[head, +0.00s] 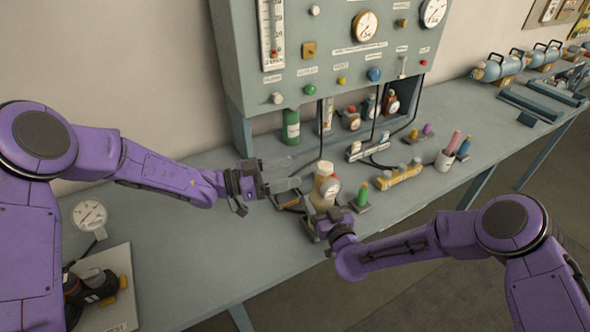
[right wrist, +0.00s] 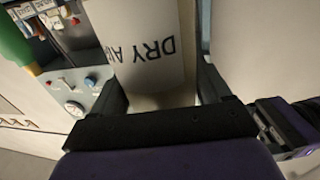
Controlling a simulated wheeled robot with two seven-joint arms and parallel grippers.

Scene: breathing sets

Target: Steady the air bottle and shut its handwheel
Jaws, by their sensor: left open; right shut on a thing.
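The cream air bottle (head: 323,198) stands upright on the bench in the head view, a small round gauge at its upper part. In the right wrist view the bottle (right wrist: 150,45) shows the lettering "DRY AI" between my fingers. My right gripper (head: 323,217) is shut on its body, low on the near side. The pale top of the bottle shows in the head view, but I cannot clearly make out the handwheel. My left gripper (head: 292,174) is open and empty, just left of the bottle's top, its fingers pointing toward it and apart from it.
A grey gauge panel (head: 330,60) rises behind the bottle, with a green cylinder (head: 291,126) below it. A small green-topped item (head: 361,198) and a yellow block (head: 399,176) stand to the right.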

